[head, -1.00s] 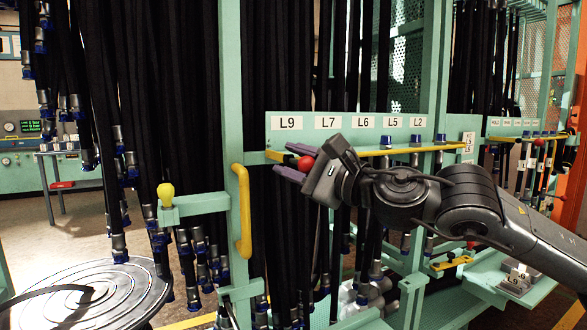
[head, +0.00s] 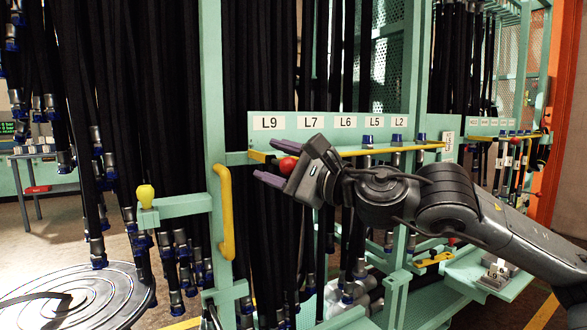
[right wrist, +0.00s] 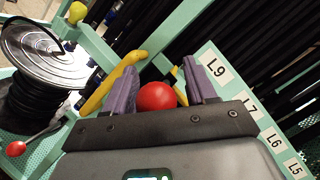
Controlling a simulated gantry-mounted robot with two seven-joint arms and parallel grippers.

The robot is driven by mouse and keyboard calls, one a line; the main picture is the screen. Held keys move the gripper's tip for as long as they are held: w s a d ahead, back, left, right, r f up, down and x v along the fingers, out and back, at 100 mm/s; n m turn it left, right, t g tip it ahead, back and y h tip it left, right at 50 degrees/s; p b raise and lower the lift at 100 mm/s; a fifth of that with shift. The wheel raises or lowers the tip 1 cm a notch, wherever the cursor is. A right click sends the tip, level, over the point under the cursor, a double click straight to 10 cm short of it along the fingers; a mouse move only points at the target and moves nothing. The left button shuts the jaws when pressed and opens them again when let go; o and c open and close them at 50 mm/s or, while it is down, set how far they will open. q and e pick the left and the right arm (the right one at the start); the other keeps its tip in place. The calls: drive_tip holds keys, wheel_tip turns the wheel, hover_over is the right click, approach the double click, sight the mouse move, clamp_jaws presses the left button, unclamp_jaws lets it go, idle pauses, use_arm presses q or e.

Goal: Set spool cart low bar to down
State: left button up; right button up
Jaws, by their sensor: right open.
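A yellow bar (head: 370,152) runs level under the label strip of the teal rack. A red ball knob (head: 287,166) is at its left end. My right gripper (head: 276,163) is open, with its purple fingers on either side of the knob. In the right wrist view the red knob (right wrist: 156,96) sits between the two fingers (right wrist: 160,82), with small gaps visible beside it. The bar behind the knob is mostly hidden there by the gripper. My left gripper is not in view.
A yellow upright handle (head: 224,212) and a yellow knob (head: 146,195) on a teal arm are to the left. A round spool (head: 85,300) stands at lower left. Black hoses (head: 255,60) hang densely behind the gripper.

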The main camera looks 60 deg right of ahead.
drive_tip(key=shift+s, duration=0.8)
drive_tip(key=s+f+b, duration=0.1)
drive_tip(key=s+b, duration=0.1)
drive_tip(key=s, duration=0.7)
drive_tip(key=shift+a+f, duration=0.3)
